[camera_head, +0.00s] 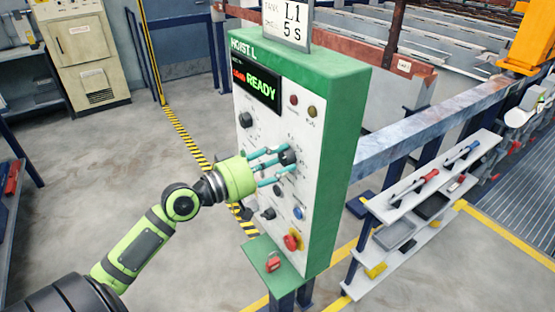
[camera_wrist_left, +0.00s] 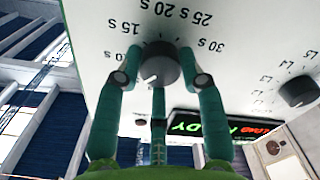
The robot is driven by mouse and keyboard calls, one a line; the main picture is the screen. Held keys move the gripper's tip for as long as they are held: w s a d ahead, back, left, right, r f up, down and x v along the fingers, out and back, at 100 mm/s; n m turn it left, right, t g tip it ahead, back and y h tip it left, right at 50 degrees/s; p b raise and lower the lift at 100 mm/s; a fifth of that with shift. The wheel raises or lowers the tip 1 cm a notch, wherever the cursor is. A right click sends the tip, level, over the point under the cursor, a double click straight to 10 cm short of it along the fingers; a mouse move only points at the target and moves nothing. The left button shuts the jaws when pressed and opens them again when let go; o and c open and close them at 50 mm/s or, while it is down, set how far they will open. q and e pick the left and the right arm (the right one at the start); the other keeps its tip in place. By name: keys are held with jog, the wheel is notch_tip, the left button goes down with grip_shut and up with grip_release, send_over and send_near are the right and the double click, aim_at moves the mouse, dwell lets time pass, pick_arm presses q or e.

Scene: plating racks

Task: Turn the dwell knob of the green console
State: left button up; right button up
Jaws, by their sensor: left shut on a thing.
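The green console (camera_head: 347,150) stands upright with a white front panel. The dwell knob (camera_head: 287,157) is a dark round knob on that panel, partly covered by my fingers. In the left wrist view the knob (camera_wrist_left: 160,64) sits below an upside-down dial marked in seconds, with 15 s to 30 s readable. A small white mark shows on the knob; its exact setting is unclear. My left gripper (camera_head: 279,162) is shut on the knob, its teal fingers around it. My right gripper is not in view.
Another knob (camera_head: 246,119) with L-labels sits at the panel's upper left. A READY display (camera_head: 256,86), a red emergency button (camera_head: 292,241) and a blue button (camera_head: 298,213) are nearby. A tool shelf (camera_head: 430,190) stands right.

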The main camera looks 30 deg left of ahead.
pick_arm(q)
jog(key=shift+d+f, duration=0.15)
jog(key=shift+f, duration=0.25)
jog(key=o, duration=1.1)
jog(key=shift+o, duration=0.2)
jog(key=shift+r, duration=0.15)
jog(key=v, duration=1.2)
